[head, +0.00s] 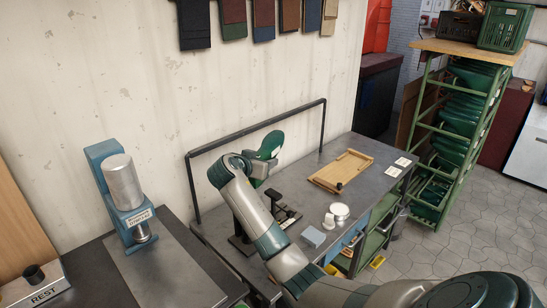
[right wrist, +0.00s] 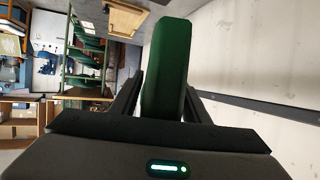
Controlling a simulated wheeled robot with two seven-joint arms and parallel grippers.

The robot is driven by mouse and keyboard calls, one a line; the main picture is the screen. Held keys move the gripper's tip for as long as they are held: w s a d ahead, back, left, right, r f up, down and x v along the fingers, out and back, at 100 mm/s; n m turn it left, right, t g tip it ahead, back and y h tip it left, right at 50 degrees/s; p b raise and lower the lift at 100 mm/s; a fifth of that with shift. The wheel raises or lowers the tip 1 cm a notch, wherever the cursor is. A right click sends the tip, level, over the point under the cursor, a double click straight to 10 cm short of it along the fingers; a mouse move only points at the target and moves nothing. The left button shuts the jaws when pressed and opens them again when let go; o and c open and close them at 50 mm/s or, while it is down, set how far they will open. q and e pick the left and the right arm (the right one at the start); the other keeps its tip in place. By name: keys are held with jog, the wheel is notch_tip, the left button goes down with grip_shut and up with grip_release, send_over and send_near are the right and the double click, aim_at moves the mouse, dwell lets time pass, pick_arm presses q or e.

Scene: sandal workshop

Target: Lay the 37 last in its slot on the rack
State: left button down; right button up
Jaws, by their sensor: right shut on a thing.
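My right gripper (head: 262,166) is shut on a green last (head: 271,144), held up above the dark workbench near the wall. In the right wrist view the last (right wrist: 167,62) stands out between the two dark fingers. No size number is readable on it. A green metal rack with a wooden top (head: 466,50) stands at the right, well apart from the gripper. Several green lasts (head: 462,122) lie on its tiers. Slot labels cannot be read, and part of the inside is hidden. My left gripper is out of view.
The workbench (head: 330,148) holds a wooden tray (head: 341,171), a round tin (head: 340,211) and a blue-grey block (head: 313,237). A black rail (head: 262,125) runs along its back. A press (head: 123,190) stands left. Crates (head: 504,27) sit on the rack. Floor is open before the rack.

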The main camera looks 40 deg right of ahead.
jog(key=s+a+f+n+t+y, duration=0.1)
jog(key=s+a+n+y, duration=0.3)
jog(key=a, duration=0.7)
jog(key=s+a+f+n+t+y, duration=0.2)
jog(key=s+a+n+t+y, duration=0.2)
jog(key=s+a, duration=0.4)
jog(key=s+a+f+n+t+y, duration=0.2)
jog(key=s+a+n+y, duration=0.2)
jog(key=a, duration=1)
jog(key=shift+s+n+t, duration=0.4)
jog(key=shift+s, duration=1)
